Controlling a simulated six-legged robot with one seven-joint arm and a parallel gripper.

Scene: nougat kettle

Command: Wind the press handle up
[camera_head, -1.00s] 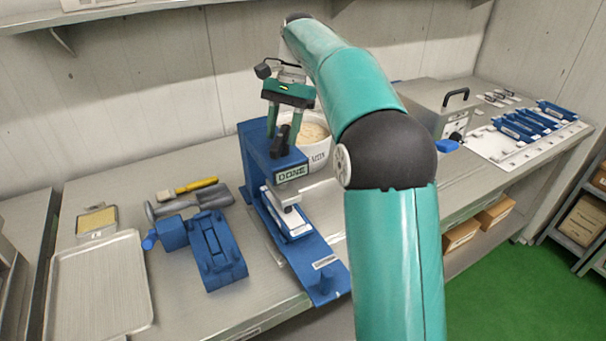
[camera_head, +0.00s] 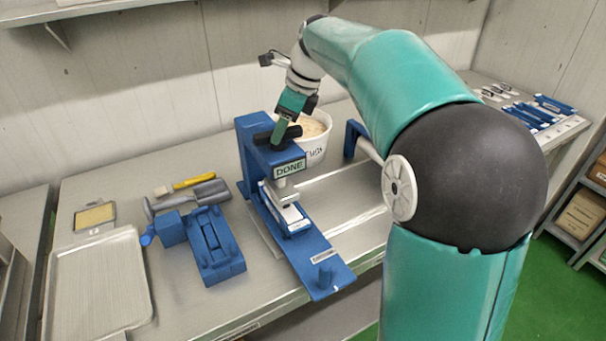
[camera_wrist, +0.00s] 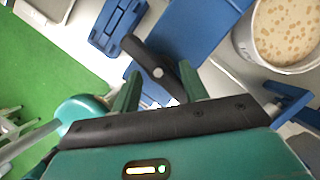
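The blue press (camera_head: 255,160) stands on the steel bench with a "DONE" plate on its front. Its handle is a black bar (camera_head: 264,138) on top, lying crosswise in the head view. A white block (camera_head: 288,213) sits under the press head. My gripper (camera_head: 281,132) points down at the handle from above. In the wrist view, my gripper (camera_wrist: 158,90) has its two green fingers apart, and the black handle (camera_wrist: 150,62) shows between and beyond the fingertips. I cannot tell whether a finger touches it.
A white tub (camera_head: 316,150) of nutty mix stands close behind the press on the right. Left of the press are a blue fixture (camera_head: 222,255), a grey scoop (camera_head: 190,193), a yellow-handled brush (camera_head: 195,181) and a tray (camera_head: 100,285). A wall shelf (camera_head: 75,10) hangs above.

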